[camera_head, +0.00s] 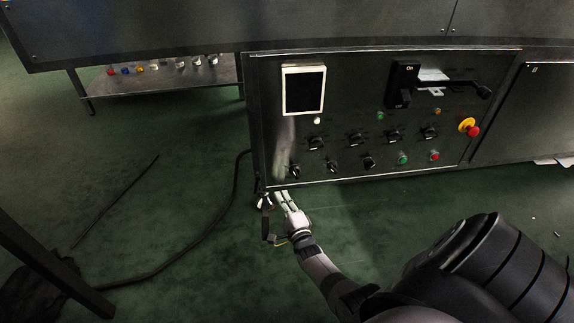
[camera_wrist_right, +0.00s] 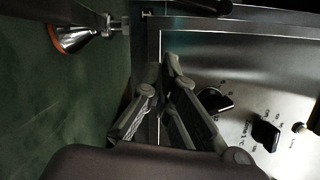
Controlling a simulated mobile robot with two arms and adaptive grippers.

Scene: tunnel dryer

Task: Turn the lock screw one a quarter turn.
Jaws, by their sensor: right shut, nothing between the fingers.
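My right gripper (camera_head: 281,197) is at the lower left corner of the dark control panel (camera_head: 345,172) in the head view. In the right wrist view its fingers (camera_wrist_right: 161,76) are together and empty, with their tips at the panel's metal edge (camera_wrist_right: 153,45). I cannot tell whether they touch that edge. I cannot make out lock screw one in either view; the fingers may hide it. Black rotary knobs (camera_head: 295,171) sit on the panel face just above the gripper, and a knob (camera_wrist_right: 265,135) also shows right of the fingers in the wrist view. My left gripper is not in view.
A silver cone-shaped foot with an orange rim (camera_wrist_right: 77,38) is left of the fingers. A black cable (camera_head: 195,252) runs over the green floor. The panel has a screen (camera_head: 304,91), a switch handle (camera_head: 462,87) and a red emergency button (camera_head: 473,131). A low shelf (camera_head: 150,83) stands at left.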

